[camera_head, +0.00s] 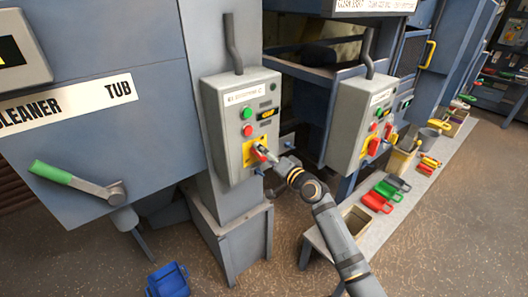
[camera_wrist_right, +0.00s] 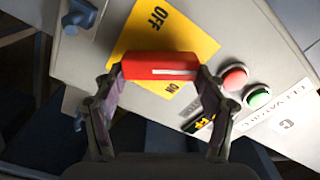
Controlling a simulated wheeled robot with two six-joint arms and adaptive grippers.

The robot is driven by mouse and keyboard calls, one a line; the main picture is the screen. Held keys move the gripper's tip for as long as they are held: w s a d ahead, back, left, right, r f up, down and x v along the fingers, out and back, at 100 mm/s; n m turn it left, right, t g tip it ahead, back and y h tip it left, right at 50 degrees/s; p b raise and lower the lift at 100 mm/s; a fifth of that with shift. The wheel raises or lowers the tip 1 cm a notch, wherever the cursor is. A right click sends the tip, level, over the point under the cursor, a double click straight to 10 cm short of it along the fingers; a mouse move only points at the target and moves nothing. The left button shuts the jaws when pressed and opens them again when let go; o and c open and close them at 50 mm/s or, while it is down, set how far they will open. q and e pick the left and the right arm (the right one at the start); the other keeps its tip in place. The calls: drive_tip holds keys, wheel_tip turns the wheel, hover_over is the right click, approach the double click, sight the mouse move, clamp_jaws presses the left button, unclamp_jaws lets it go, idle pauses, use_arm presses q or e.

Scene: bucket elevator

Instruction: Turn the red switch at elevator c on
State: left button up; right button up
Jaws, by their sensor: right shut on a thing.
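The grey control box (camera_head: 222,110) labelled elevator C hangs on a blue-grey post; its label (camera_wrist_right: 285,124) shows in the right wrist view. The red switch (camera_wrist_right: 160,66), with a white stripe, sits on a yellow plate (camera_wrist_right: 183,38) marked OFF and ON. My right gripper (camera_wrist_right: 160,76) is shut on the red switch, one finger at each end. In the head view my right gripper (camera_head: 266,155) mostly hides the switch. I cannot tell surely which mark the switch points to. My left gripper is not in view.
The box also has a green button (camera_head: 246,113) and a red button (camera_head: 248,130). A second control box (camera_head: 352,120) stands to the right. A bench (camera_head: 395,215) with coloured tags and bins runs along the right. A green-handled lever (camera_head: 75,180) is at left, a blue bucket (camera_head: 168,281) below.

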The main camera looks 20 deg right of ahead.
drive_tip(key=m, duration=0.2)
drive_tip(key=m+p, duration=0.1)
drive_tip(key=m, duration=0.1)
drive_tip(key=m+p, duration=0.1)
drive_tip(key=m, duration=0.1)
drive_tip(key=shift+d+f, duration=0.1)
drive_tip(key=shift+f, duration=0.2)
drive_tip(key=shift+m, duration=0.3)
drive_tip(key=o, duration=1.2)
drive_tip(key=shift+c, duration=0.2)
drive_tip(key=v, duration=1.2)
